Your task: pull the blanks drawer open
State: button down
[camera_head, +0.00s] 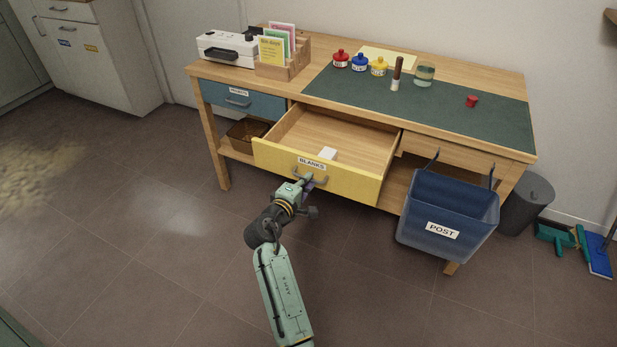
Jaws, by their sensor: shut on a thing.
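The blanks drawer (353,184) has a yellow front with a white label reading BLANKS. It stands well out from the desk, and its wooden inside shows. A small white block (328,153) lies inside near the front. My gripper (307,181) is at the grey bar handle (313,179) on the drawer front, shut on it. My arm reaches up to it from below, and the fingertips are small and partly hidden against the handle.
A blue bin labelled POST (447,212) hangs at the desk's right front. A closed blue drawer (242,100) is left. The desk top (440,98) holds paint pots, a jar and a card rack (286,66).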

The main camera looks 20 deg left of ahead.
jog(key=shift+s, duration=0.15)
jog(key=c, duration=1.7)
grip_release()
jog(key=v, duration=1.2)
